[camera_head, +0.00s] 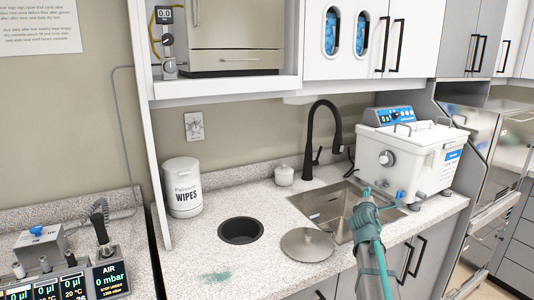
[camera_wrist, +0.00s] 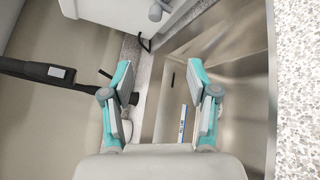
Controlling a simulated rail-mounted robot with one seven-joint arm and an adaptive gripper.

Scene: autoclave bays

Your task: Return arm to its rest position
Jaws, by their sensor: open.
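My gripper (camera_head: 382,194) is over the sink (camera_head: 335,203), just in front of the white ultrasonic bath (camera_head: 410,150). In the wrist view, the two teal-and-grey fingers of my gripper (camera_wrist: 159,80) are spread apart with nothing between them. Below them lies the steel sink basin (camera_wrist: 225,70). A thin blue-and-white strip (camera_wrist: 183,122) shows in the basin between the fingers. My arm reaches up from the bottom edge of the head view and hides part of the sink and cabinet front.
A black faucet (camera_head: 312,135) stands behind the sink. A round steel lid (camera_head: 307,243) lies on the counter, left of my arm. A wipes canister (camera_head: 183,187) and a round black opening (camera_head: 240,231) are further left. Cabinets (camera_head: 370,38) hang above.

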